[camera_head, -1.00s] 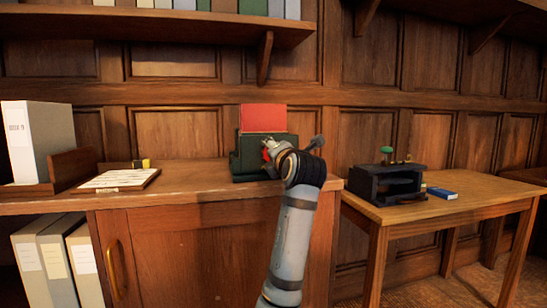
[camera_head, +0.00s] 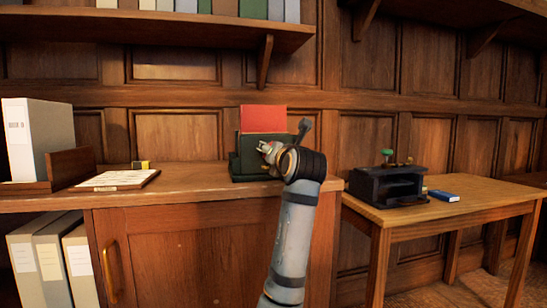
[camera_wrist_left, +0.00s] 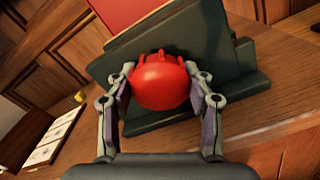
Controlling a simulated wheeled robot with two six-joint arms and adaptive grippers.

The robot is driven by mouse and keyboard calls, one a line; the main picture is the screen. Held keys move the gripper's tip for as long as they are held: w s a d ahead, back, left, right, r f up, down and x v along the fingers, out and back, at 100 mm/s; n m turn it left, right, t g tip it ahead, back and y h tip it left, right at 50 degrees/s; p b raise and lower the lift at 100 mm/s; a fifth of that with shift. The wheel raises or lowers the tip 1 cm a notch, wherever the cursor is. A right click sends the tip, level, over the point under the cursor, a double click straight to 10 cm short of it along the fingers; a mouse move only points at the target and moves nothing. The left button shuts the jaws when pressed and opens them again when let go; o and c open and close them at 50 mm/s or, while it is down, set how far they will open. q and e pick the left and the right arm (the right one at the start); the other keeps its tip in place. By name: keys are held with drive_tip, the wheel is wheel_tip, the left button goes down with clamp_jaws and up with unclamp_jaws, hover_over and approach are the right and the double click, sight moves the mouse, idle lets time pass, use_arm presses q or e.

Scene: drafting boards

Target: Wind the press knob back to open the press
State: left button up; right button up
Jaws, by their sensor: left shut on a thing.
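The press (camera_head: 247,166) is a dark green block standing on the wooden cabinet top, with a red flat panel (camera_head: 263,118) upright in it. In the left wrist view the round red knob (camera_wrist_left: 160,84) sits on the front of the dark green press (camera_wrist_left: 225,62). My left gripper (camera_head: 268,149) reaches the press front from below. Its two fingers close on the knob from both sides in the wrist view (camera_wrist_left: 161,80). In the head view the gripper and wrist hide the knob. My right gripper is in neither view.
A side table (camera_head: 470,195) at right bears a black device (camera_head: 388,185) and a blue book (camera_head: 444,195).

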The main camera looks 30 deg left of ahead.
use_arm(q)
drive_tip(key=o, duration=1.2)
